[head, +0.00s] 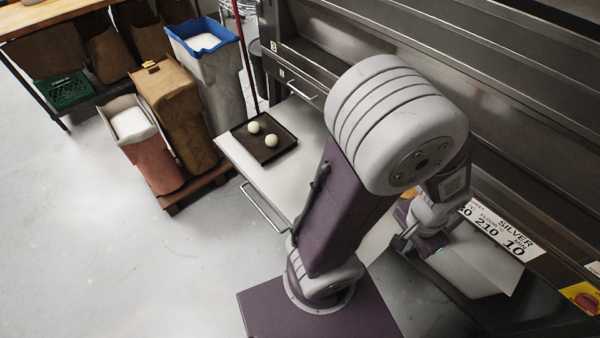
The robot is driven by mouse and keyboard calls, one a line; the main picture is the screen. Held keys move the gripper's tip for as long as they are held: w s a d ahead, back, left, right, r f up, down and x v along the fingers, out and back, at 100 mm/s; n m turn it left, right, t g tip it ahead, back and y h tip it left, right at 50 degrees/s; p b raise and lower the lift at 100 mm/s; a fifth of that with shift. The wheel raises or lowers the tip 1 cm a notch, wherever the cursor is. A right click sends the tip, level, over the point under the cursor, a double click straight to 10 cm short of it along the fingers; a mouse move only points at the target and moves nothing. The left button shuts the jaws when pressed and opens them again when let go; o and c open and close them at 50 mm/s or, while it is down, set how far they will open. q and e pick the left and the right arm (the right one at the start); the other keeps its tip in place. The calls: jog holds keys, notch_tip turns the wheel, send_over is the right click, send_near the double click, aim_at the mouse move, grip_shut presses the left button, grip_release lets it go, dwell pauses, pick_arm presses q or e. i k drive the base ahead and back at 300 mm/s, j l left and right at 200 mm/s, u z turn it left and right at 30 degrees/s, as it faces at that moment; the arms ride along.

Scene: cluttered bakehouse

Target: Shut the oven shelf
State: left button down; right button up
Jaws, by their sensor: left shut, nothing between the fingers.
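The oven shelf (238,157) is a pale flat panel pulled out from the dark oven front (305,45). A bar handle (262,208) runs along its outer edge. A dark tray (279,150) with two pale round dough pieces (271,140) lies on it. My purple and grey arm hides the middle of the shelf. My left gripper (404,242) is to the right of the arm, low near the shelf's right side. It is shut and empty; I cannot tell whether it touches the shelf. My right gripper is not in view.
A pallet (200,188) with brown sacks (174,105) and a blue-rimmed bin (208,75) stand left of the shelf. A thin red pole (244,50) rises behind the tray. A sign (500,232) hangs at the right. The floor at lower left (100,250) is clear.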

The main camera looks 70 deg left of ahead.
aim_at(283, 182)
jog(key=u, duration=2.9)
jog(key=l+u, duration=0.1)
jog(key=l, duration=0.2)
jog(key=k, duration=0.05)
